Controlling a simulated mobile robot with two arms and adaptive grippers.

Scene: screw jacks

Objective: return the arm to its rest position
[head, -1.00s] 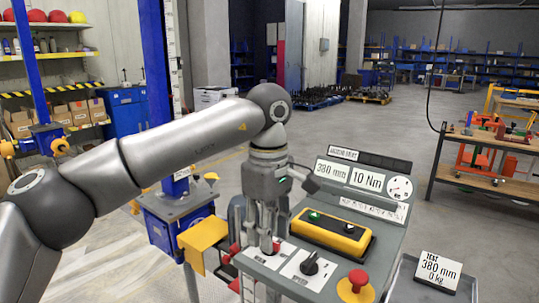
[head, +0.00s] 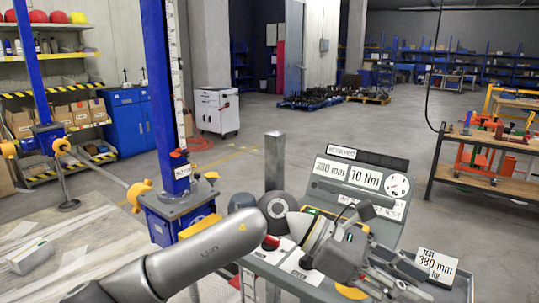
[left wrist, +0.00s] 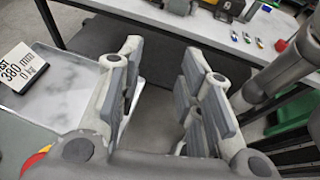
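My left arm (head: 200,258) comes in low from the left and bends across the front of the control console (head: 385,232). My left gripper (head: 400,288) is at the console's lower right, beside the TEST sign (head: 437,264). In the left wrist view the left gripper (left wrist: 165,95) has its two fingers wide apart with nothing between them. The arm and gripper hide much of the console's buttons and knob. My right gripper is not seen.
The blue screw jack column (head: 158,85) stands left of the console. In the left wrist view a metal tray (left wrist: 62,100) and the TEST sign (left wrist: 22,68) lie left of the fingers. A workbench (head: 490,170) stands at right.

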